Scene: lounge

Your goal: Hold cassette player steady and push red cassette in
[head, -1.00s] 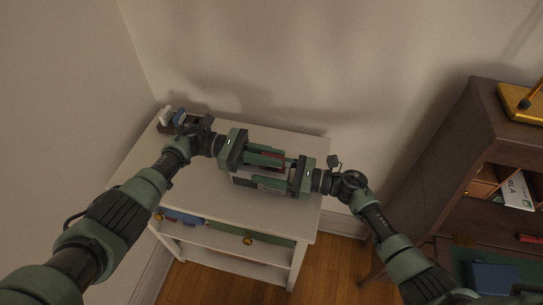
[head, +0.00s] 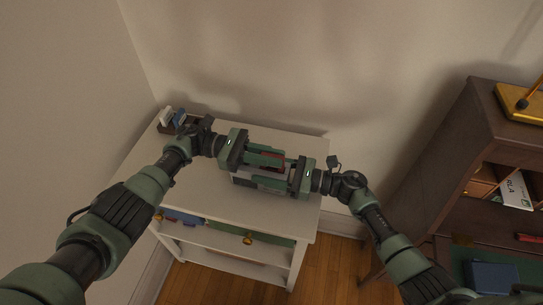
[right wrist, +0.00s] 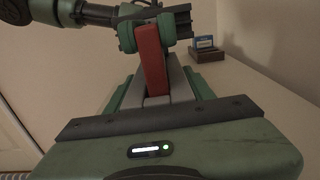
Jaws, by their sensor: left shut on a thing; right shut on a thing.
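The cassette player (head: 243,182) is a grey box on the white cabinet top, largely covered by my grippers in the head view. My left gripper (head: 268,158) is shut on the red cassette, a finger on each side. My right gripper (head: 280,176) is shut on the player (right wrist: 179,82), its green fingers along both sides. How deep the cassette sits in the player is hard to tell.
A dark rack (head: 169,126) with a white and a blue cassette stands at the cabinet's back left corner. The white cabinet top (head: 200,195) is clear in front. A wall is behind. A dark wooden desk (head: 430,170) stands at right.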

